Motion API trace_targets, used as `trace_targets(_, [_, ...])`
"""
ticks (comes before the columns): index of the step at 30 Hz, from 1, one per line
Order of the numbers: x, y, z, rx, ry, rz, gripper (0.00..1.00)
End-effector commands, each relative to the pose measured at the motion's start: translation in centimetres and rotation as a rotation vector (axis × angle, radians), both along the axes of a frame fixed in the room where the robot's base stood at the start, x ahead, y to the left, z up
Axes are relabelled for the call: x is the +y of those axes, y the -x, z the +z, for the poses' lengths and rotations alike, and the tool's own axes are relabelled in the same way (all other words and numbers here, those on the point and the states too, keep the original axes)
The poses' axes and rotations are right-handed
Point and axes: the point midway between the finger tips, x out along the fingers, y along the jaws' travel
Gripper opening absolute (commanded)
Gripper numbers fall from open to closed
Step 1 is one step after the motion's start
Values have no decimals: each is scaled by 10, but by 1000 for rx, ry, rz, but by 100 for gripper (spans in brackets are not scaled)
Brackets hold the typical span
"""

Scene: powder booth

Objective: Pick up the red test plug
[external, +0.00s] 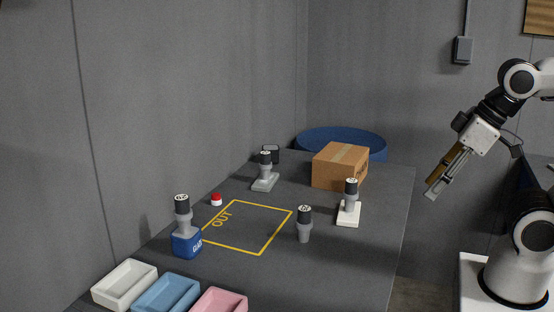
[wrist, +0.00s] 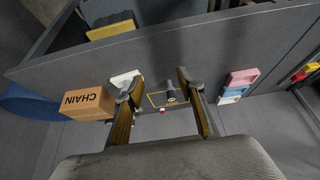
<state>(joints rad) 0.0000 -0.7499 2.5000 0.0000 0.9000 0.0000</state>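A small red-topped piece with a white lower part (external: 216,200), the only thing resembling the red test plug, stands on the dark table left of the yellow OUT outline (external: 278,232). In the wrist view a small red spot (wrist: 162,111) shows between my fingers, far beyond them. My gripper (external: 432,192) is raised in the air right of the table, well apart from the red piece. In the wrist view its two fingers (wrist: 159,82) are spread with nothing between them.
Black-topped grey plugs stand on a blue block (external: 187,243), a white base (external: 348,216), a grey base (external: 264,183) and the bare table (external: 304,226). A cardboard box (external: 340,167) and blue round bin (external: 340,139) are behind. White (external: 124,284), blue (external: 167,294) and pink (external: 219,302) trays stand in front.

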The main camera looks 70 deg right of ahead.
Motion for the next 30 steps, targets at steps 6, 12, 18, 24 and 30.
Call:
trace_targets(6, [0, 0, 0, 0, 0, 0, 39])
trace_targets(12, [-1, -4, 1, -3, 1, -2, 39])
trace_targets(18, [-4, -25, 6, -23, 7, -12, 39])
trace_targets(24, [-11, -65, 15, -64, 22, -27, 39])
trace_targets(30, [-20, -113, 22, -114, 35, -43, 39])
